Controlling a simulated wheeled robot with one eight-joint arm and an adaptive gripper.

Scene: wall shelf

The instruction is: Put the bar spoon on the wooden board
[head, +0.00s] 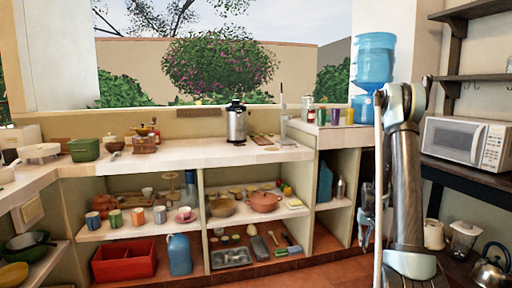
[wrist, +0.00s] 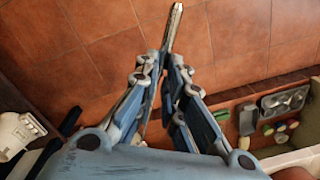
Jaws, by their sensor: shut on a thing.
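My gripper (wrist: 168,68) is shut on a thin metal rod, which I take to be the bar spoon (wrist: 174,28). The spoon's narrow end sticks out past the fingertips, over the tiled floor in the wrist view; the rest of it is hidden between the fingers. In the head view my gripper (head: 368,218) hangs low at the right, in front of the shelf unit, and I cannot make out the spoon there. A flat brown piece on the counter, perhaps the wooden board (head: 262,140), lies right of a steel pot; it is small and I cannot be sure.
The steel pot (head: 237,122) and a blue water bottle (head: 373,62) stand on the counter level. Lower shelves hold cups, an orange-brown pot (head: 265,202), a red crate (head: 122,262) and a blue jug (head: 179,254). A microwave (head: 467,143) is at the right. Bare counter shows left of the steel pot.

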